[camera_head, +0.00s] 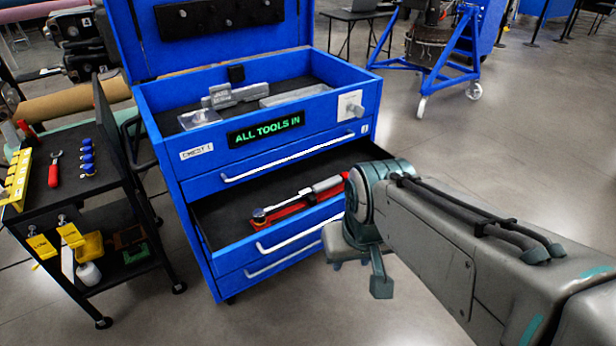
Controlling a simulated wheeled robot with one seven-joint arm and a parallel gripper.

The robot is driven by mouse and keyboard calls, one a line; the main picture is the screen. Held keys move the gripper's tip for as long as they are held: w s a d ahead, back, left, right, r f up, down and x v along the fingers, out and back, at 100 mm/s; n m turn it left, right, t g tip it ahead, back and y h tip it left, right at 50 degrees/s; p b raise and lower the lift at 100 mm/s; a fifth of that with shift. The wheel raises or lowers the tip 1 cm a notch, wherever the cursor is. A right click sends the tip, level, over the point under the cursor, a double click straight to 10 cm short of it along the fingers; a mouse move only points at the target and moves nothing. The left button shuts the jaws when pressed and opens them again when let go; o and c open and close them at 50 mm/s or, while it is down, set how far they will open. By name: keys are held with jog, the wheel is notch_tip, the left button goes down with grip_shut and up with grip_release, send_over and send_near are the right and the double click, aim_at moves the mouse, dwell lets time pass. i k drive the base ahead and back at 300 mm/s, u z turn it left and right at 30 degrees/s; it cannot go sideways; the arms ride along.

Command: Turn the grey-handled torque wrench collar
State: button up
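The torque wrench (300,200) lies in a red holder in the open drawer (230,217) of the blue tool chest. Its grey handle (327,184) points to the upper right, and its round head (259,214) is at the lower left. The collar is too small to make out clearly. My gripper (358,277) hangs at the drawer's right front corner, to the right of and apart from the wrench. Its fingers look spread with nothing between them. My forearm comes in from the lower right and hides the drawer's right end.
The blue chest (200,183) has an open lid and a lit sign (266,130) reading "ALL TOOLS IN". A black cart (95,190) with small tools stands left. A blue stand (455,55) is at the back right. The floor on the right is clear.

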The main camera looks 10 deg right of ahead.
aim_at(345, 175)
jog(key=z, duration=1.55)
jog(key=i, duration=2.65)
jog(key=u, duration=3.25)
